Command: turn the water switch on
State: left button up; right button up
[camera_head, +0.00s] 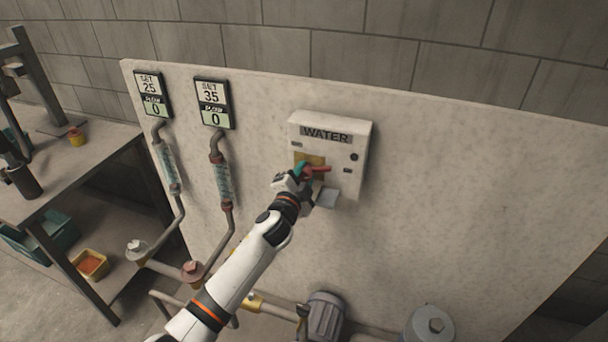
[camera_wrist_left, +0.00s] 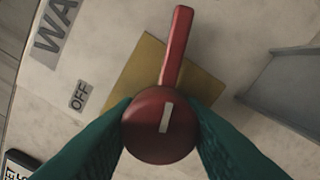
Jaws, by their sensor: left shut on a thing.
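The water switch box (camera_head: 355,133) is a white box labelled "WATER" on the upright panel. Its red switch handle (camera_head: 321,169) points to the right in the head view. In the left wrist view, the red switch (camera_wrist_left: 175,50) has a round knob with a white mark, in front of a yellow plate (camera_wrist_left: 205,88). An "OFF" label (camera_wrist_left: 79,96) is beside it. My left gripper (camera_head: 303,172) is at the switch; its green fingers (camera_wrist_left: 160,125) are shut on the round knob from both sides. My right gripper is not in view.
Two flow displays reading "SET 25" (camera_head: 151,94) and "SET 35" (camera_head: 213,104), both showing 0, hang left of the box above clear tubes and pipes. A workbench (camera_head: 60,170) stands at the left. The panel (camera_head: 480,190) right of the box is bare.

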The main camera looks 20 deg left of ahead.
pick_arm(q)
jog(key=m, duration=0.3)
jog(key=shift+m, duration=0.3)
dwell(0.5)
jog(key=o, duration=1)
jog(key=s+b, duration=0.1)
jog(key=s, duration=1.1)
jog(key=shift+a, duration=0.2)
